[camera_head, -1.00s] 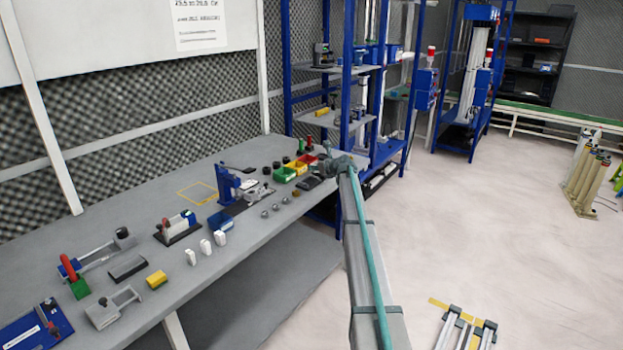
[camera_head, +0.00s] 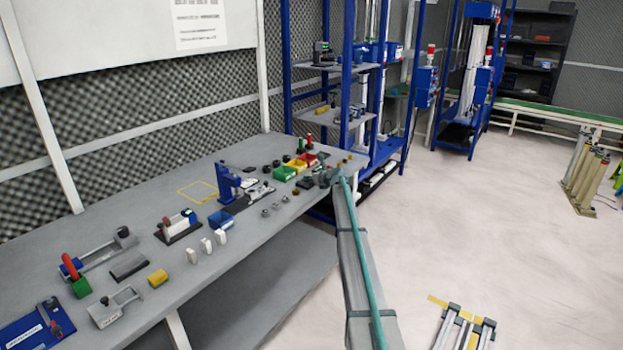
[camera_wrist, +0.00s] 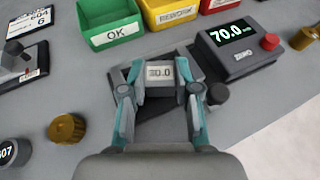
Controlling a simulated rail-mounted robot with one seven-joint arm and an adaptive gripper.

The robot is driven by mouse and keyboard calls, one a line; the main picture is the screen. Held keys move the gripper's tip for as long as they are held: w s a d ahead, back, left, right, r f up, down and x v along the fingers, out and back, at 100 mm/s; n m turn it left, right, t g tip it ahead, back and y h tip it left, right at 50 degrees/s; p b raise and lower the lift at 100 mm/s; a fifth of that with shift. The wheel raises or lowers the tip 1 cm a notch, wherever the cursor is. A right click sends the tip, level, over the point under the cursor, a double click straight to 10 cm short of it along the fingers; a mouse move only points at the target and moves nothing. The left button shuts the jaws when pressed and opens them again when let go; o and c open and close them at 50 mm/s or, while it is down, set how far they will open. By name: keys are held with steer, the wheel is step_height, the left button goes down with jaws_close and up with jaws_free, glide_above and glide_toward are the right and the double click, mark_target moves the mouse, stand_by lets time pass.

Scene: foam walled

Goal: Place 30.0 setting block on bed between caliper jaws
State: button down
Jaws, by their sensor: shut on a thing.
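The setting block (camera_wrist: 160,75), a grey block marked 30.0, sits between the two fingers of my gripper (camera_wrist: 160,82) in the wrist view. The gripper is shut on it, with one finger at each side. Below and behind the block lies a dark flat base (camera_wrist: 150,108), partly hidden by the fingers and block. A dark display unit (camera_wrist: 240,45) reading 70.0 stands to the right of the block. I cannot clearly make out the caliper jaws, nor whether the block touches the bed. In the head view my gripper (camera_head: 326,178) is at the bench's far right end.
A green OK bin (camera_wrist: 110,37), a yellow REWORK bin (camera_wrist: 168,17) and a red bin (camera_wrist: 215,4) stand beyond the block. A brass knob-like part (camera_wrist: 67,130) lies at left. A black knob (camera_wrist: 217,94) is close to the right finger. More fixtures line the bench (camera_head: 150,200).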

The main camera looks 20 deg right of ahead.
steer(key=shift+f, duration=0.1)
steer(key=c, duration=1.1)
jaws_free()
steer(key=shift+c, duration=0.2)
steer(key=b+v, duration=0.1)
steer(key=v, duration=1.1)
steer(key=shift+d, duration=0.1)
